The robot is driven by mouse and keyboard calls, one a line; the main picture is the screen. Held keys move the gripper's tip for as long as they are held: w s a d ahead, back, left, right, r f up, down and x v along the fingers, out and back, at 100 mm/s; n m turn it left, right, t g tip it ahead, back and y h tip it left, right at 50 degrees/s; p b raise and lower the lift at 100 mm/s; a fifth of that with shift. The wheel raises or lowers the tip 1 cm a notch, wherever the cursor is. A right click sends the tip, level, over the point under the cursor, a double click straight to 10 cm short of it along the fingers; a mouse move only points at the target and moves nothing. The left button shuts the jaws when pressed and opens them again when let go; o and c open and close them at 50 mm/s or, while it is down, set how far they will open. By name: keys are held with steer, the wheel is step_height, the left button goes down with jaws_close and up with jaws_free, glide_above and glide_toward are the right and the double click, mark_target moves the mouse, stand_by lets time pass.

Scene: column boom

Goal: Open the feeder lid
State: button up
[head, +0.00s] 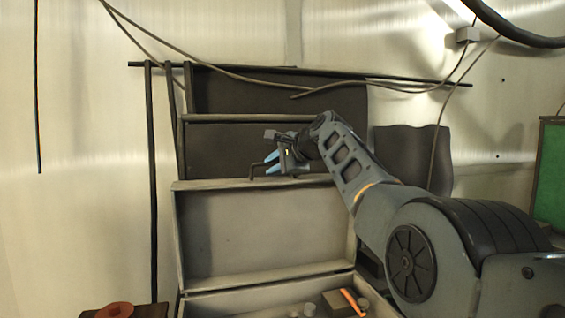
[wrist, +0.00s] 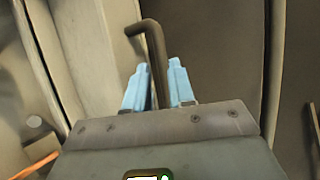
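The feeder lid (head: 262,235) is a pale grey framed panel. It stands steeply raised behind the open feeder box (head: 225,303). A dark bent handle (head: 252,172) projects at the lid's top edge. My gripper (head: 271,162) is at this handle, reaching in from the right. In the wrist view the handle (wrist: 155,58) passes between my gripper's two blue fingers (wrist: 157,85), which lie close on both sides of it and look shut on it. The lid's hinge line is only partly visible, and my arm covers its right edge.
Small items, including an orange stick (head: 352,302), lie in the box. A dark shelf-like frame (head: 245,150) stands behind the lid. Cables (head: 235,75) hang across the wall. A brown block with a red knob (head: 115,310) is at lower left. A green panel (head: 550,175) is at right.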

steer(key=b+v, duration=0.2)
steer(key=v, duration=0.5)
steer(key=shift+d+b, duration=0.15)
steer(key=shift+b, duration=0.2)
steer(key=shift+s+r, duration=0.1)
